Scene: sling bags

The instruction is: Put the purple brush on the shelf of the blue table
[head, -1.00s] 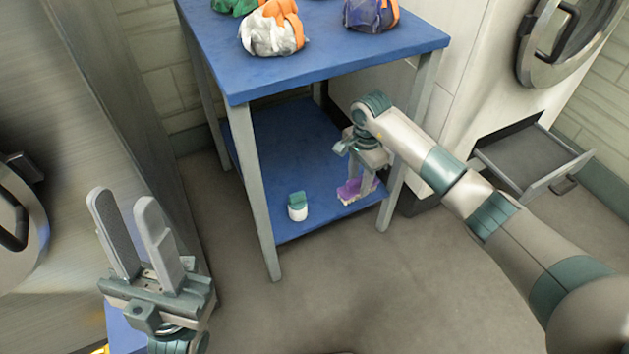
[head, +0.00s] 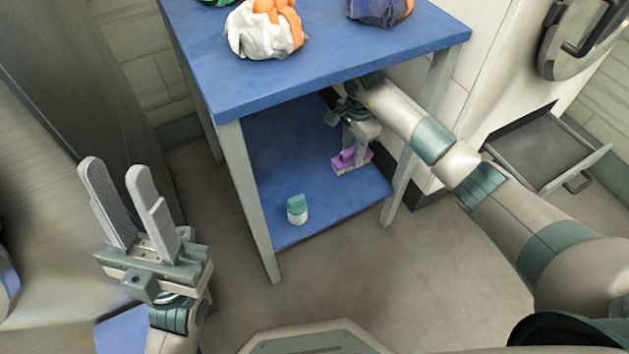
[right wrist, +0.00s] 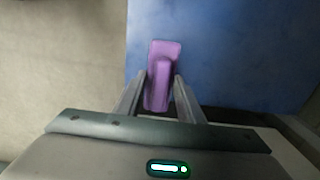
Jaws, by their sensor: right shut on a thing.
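The purple brush (head: 351,161) with pale bristles is at the lower blue shelf (head: 328,207) of the blue table (head: 330,66), toward its right side. My right gripper (head: 354,147) reaches under the tabletop and is shut on the brush. I cannot tell whether the bristles touch the shelf. In the right wrist view the purple brush (right wrist: 162,75) sits between the two fingers of the right gripper (right wrist: 161,90), over the edge of the blue surface. My left gripper (head: 142,205) is open and empty at the lower left, away from the table.
A white bottle with a teal cap (head: 297,209) stands on the shelf, left of the brush. Sling bags (head: 265,30) lie on the tabletop. Table legs (head: 398,185) flank the shelf. An open drawer (head: 548,150) juts out at the right.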

